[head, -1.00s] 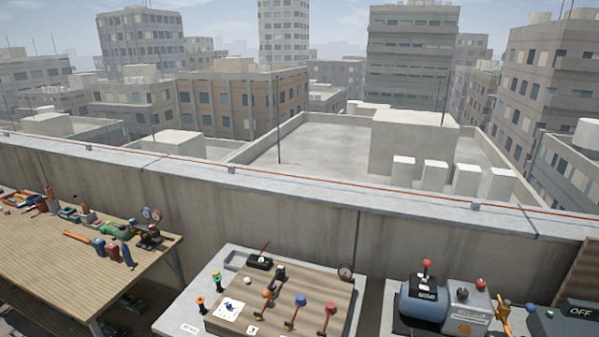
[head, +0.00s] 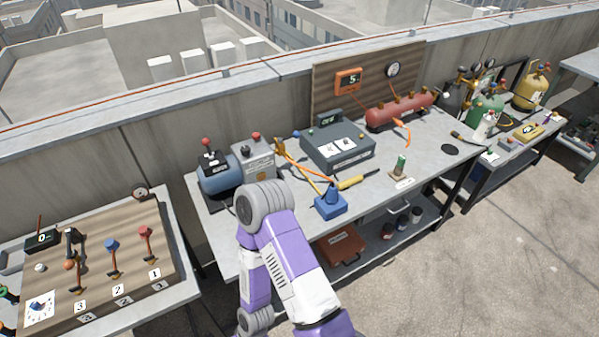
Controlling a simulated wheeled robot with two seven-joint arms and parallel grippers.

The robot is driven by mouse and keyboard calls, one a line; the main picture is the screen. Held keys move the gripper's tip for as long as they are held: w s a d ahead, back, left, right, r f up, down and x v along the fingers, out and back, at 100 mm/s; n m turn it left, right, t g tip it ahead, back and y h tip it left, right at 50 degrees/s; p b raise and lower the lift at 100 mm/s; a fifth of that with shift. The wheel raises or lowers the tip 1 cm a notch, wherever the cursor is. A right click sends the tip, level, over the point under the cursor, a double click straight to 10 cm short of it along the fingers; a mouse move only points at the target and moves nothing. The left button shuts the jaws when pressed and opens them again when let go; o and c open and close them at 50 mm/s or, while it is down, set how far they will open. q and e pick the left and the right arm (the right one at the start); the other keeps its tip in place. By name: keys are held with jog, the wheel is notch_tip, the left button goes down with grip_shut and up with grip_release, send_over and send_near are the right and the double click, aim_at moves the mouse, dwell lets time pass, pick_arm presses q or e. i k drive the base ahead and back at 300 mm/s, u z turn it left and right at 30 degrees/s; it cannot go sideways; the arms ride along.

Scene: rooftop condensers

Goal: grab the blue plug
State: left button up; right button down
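A blue piece with an upright, narrowing top (head: 331,195) sits on a blue block (head: 332,208) near the front edge of the middle bench (head: 270,240). It looks like the blue plug, but it is too small to tell plug and block apart surely. An orange cable (head: 303,168) runs close to it from the left. One of my purple and white arms rises in front of the bench, left of the blue piece and apart from it in the picture. Neither of my grippers is in view.
A blue compressor (head: 218,181) stands at the bench's left. A grey box (head: 338,148), a yellow-handled tool (head: 356,181) and a red tank (head: 400,109) lie beyond and right. A lever board (head: 120,285) stands at far left. Open floor (head: 450,270) lies at right.

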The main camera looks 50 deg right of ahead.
aim_at(331, 196)
jog(key=z, duration=3.85)
jog(key=i, duration=1.25)
jog(key=u, duration=3.5)
jog(key=i, duration=0.15)
jog(key=u, duration=0.15)
